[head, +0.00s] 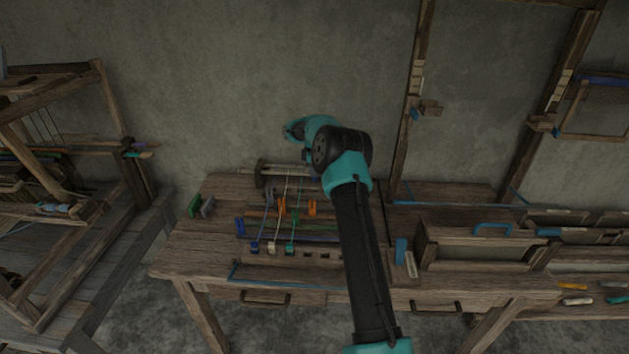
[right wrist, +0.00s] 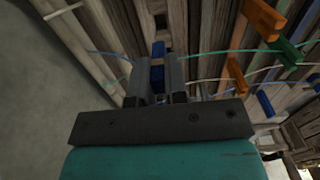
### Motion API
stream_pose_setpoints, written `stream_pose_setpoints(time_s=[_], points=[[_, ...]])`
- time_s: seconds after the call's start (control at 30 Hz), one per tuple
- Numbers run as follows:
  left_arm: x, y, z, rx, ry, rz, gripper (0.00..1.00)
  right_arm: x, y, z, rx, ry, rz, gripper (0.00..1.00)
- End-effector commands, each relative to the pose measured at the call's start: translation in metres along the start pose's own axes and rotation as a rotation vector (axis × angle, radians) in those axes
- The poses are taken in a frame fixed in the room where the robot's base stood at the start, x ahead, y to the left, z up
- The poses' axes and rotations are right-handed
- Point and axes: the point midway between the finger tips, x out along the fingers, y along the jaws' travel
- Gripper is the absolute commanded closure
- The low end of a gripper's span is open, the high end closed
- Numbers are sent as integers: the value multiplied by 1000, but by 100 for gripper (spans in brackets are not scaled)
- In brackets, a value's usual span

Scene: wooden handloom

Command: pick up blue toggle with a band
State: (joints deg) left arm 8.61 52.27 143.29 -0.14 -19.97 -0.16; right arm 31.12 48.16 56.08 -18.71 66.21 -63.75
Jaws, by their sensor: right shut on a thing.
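In the right wrist view, my right gripper (right wrist: 158,78) has its two grey fingers closed on either side of a blue toggle (right wrist: 158,50). A pale tan band (right wrist: 157,63) crosses the toggle between the fingers. Its lower part is partly hidden by the gripper. In the head view my right arm reaches up over the workbench, and the teal wrist hides the fingertips and the held toggle. My left gripper is not in view.
Orange clips (right wrist: 263,19), a green clip (right wrist: 287,51) and another blue toggle (right wrist: 265,103) sit on coloured cords nearby. The wooden workbench (head: 200,258) also bears a wooden box (head: 455,254) at right. A loom frame (head: 80,235) stands left.

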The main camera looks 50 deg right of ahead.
Motion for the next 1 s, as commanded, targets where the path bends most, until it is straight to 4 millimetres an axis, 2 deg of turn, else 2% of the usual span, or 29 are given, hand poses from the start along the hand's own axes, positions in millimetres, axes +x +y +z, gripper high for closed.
stream_pose_setpoints(time_s=[0.1, 0.23, 0.9, 1.0], points=[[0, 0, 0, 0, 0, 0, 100, -18, 0, 0, 0, 0, 1, 100], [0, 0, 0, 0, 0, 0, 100, -26, 0, 0, 0, 0, -1, 100], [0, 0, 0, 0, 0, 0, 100, -27, 0, 0, 0, 0, -1, 100], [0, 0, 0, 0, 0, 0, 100, -27, -2, -5, 3, 0, -1, 100]])
